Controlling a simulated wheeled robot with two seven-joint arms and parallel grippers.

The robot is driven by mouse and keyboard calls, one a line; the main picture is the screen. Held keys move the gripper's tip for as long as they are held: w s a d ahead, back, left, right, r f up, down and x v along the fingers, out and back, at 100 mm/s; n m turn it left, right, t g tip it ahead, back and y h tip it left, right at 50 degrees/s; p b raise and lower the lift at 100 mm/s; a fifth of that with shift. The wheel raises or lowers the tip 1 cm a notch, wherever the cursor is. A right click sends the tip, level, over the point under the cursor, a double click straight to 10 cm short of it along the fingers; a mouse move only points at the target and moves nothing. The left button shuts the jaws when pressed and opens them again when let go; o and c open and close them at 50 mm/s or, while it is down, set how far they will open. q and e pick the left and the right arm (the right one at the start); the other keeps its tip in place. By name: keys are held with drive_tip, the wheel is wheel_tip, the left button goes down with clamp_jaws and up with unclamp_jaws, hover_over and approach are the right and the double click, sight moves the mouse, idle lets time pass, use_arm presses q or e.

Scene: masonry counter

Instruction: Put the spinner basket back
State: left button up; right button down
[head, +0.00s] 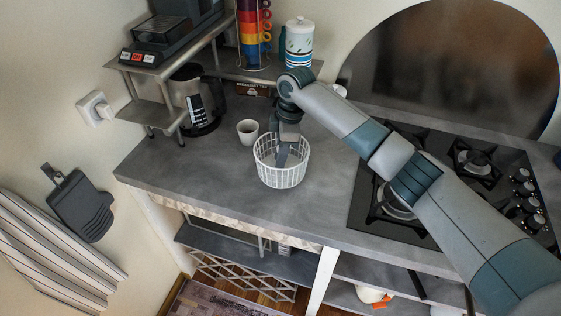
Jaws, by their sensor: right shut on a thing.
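The spinner basket is a white slatted basket (283,179) at the middle of the grey counter, upright. I cannot tell if it rests on the counter or hangs just above it. My right gripper (283,158) reaches down into its top opening, its fingers partly hidden behind the rim and slats. It is shut on the basket, though the exact contact is hard to see. My left gripper is out of view. No spinner bowl is clearly seen.
A white cup (247,132) stands just behind the basket. A coffee carafe (196,101) stands under a metal shelf (160,68) at the back left. A black gas hob (440,190) lies to the right. Counter left of the basket is clear.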

drive_tip(key=shift+f+p, duration=0.45)
drive_tip(key=shift+f, duration=0.95)
drive_tip(key=c, duration=1.6)
unclamp_jaws()
drive_tip(key=shift+f, duration=0.1)
drive_tip(key=shift+o, duration=0.2)
drive_tip(key=r+b, duration=0.1)
drive_tip(key=r, duration=0.2)
drive_tip(key=d+r+b, duration=0.1)
drive_tip(key=r+b, duration=0.1)
drive_tip(key=r, duration=0.2)
drive_tip(key=r+b, duration=0.1)
drive_tip(key=r, duration=0.2)
drive_tip(key=shift+d+r, duration=0.35)
drive_tip(key=shift+d+r+b, duration=0.1)
drive_tip(key=shift+r+b, duration=0.2)
drive_tip(key=shift+r, duration=0.4)
